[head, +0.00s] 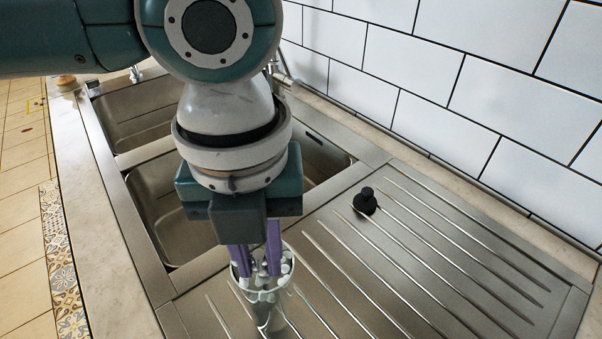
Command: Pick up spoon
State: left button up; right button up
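A pale, partly see-through utensil holder (266,297) stands on the ribbed steel drainboard. Several pale and grey utensil ends show in its mouth; I cannot tell which one is the spoon. My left gripper (257,268) points down into the holder's mouth. Its two purple fingers are apart, with utensil ends showing between and around the fingertips. No utensil is clearly clamped. The fingertips and the far side of the holder are partly hidden. My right gripper is out of view.
A steel double sink (152,205) lies behind and left of the holder. A small black knob-like object (365,201) stands on the drainboard (430,265) to the right. A white tiled wall (430,75) borders the right side. The drainboard right of the holder is mostly clear.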

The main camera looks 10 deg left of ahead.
aim_at(265, 287)
pick_arm(q)
notch_tip(265, 287, down, 2)
jog(key=shift+s+f, duration=0.1)
jog(key=shift+d, duration=0.1)
jog(key=shift+c, duration=0.2)
grip_shut()
dwell(1.1)
